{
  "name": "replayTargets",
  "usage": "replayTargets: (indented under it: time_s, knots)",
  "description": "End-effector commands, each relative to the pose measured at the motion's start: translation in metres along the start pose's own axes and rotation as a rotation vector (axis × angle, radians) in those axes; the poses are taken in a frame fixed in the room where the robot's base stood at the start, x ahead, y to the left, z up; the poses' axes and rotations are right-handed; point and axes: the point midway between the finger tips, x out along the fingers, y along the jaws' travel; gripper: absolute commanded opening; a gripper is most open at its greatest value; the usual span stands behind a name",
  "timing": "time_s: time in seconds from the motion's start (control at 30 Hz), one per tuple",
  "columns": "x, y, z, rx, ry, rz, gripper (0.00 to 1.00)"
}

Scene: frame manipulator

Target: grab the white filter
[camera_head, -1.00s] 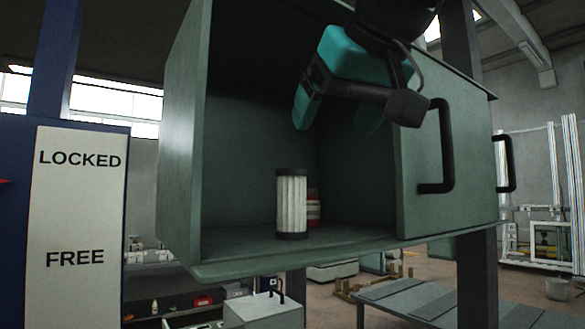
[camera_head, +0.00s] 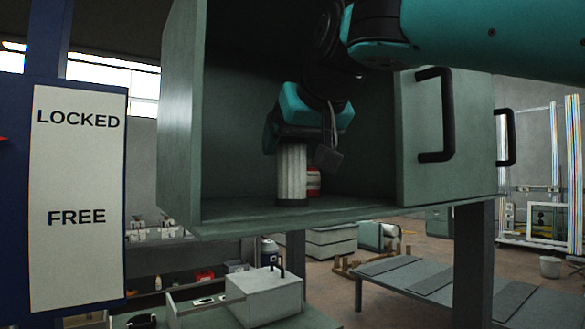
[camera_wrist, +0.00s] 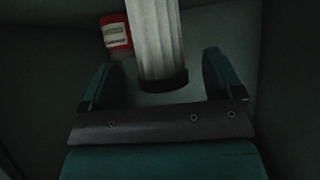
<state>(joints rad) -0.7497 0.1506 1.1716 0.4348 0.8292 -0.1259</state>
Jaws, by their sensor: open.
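The white filter (camera_head: 292,172) is a pleated cylinder with a dark base, standing upright on the floor of the green cabinet (camera_head: 180,130). It also shows in the wrist view (camera_wrist: 156,40), between my two teal fingers. My gripper (camera_wrist: 160,80) is open, with a visible gap between each finger and the filter. In the head view my gripper (camera_head: 290,140) is over the filter's top and hides its upper end.
A red and white can (camera_head: 314,182) stands behind and right of the filter; the wrist view shows it (camera_wrist: 116,36) just left of the filter. A cabinet door with a black handle (camera_head: 436,115) is at the right. The cabinet's left wall is close.

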Motion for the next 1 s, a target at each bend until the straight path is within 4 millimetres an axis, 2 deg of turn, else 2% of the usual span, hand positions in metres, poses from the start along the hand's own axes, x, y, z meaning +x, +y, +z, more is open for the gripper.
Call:
replayTargets:
  time_s: [0.2, 0.47, 0.7, 1.0]
  knots:
    - [0.027, 0.000, -0.001, 0.000, -0.003, 0.002, 0.86]
    - [0.030, -0.001, 0.000, 0.000, -0.001, 0.000, 0.86]
    - [0.030, -0.001, 0.000, 0.000, -0.001, 0.000, 0.31]
    - [0.029, -0.001, -0.002, 0.000, 0.001, 0.000, 0.30]
